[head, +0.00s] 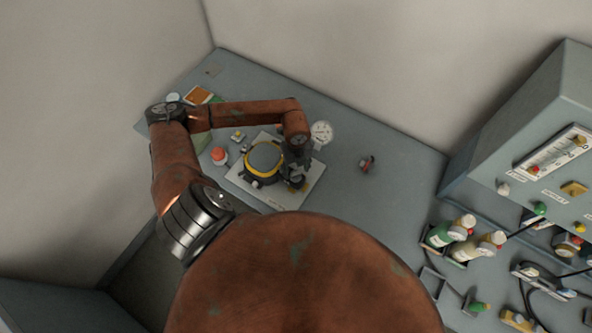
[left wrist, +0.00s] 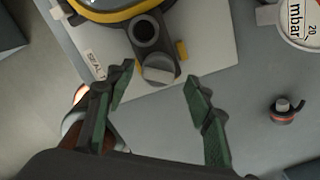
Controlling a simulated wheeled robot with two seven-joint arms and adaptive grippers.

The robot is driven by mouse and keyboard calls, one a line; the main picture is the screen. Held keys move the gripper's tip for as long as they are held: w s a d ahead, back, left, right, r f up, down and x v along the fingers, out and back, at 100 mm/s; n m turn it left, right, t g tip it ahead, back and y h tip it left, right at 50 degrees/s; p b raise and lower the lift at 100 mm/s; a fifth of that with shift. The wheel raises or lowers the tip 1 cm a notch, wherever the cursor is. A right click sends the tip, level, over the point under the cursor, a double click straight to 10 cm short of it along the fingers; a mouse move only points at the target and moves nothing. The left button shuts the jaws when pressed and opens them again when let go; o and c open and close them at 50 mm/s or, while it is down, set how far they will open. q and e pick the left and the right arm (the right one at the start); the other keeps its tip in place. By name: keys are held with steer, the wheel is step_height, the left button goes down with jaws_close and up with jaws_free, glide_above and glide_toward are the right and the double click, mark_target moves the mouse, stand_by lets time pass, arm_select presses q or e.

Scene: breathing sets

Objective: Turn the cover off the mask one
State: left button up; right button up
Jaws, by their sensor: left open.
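The mask unit (head: 264,160) has a dark grey top and a yellow rim, and lies on a white plate (head: 246,186) on the bench. In the left wrist view its yellow-edged body (left wrist: 112,14) shows at the top, with a round dark port (left wrist: 145,32) and a light grey cap-like part (left wrist: 160,69) below it. I cannot tell which part is the cover. My left gripper (head: 297,178) is at the right side of the unit; in the left wrist view its green-padded fingers (left wrist: 158,76) are open, either side of the grey part, with nothing held. My right gripper is not in view.
A round gauge (head: 321,133) stands by the plate's far right corner. A red-topped item (head: 220,156) is at its left, and a small red and grey fitting (head: 367,164) lies to the right. Bottles (head: 450,232) and a panel (head: 555,150) fill the right side. The bench between is mostly clear.

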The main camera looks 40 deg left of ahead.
mark_target(296, 173)
arm_select(q)
step_height(296, 173, up, 11)
steer(key=shift+r, duration=0.15)
stand_by(0.4)
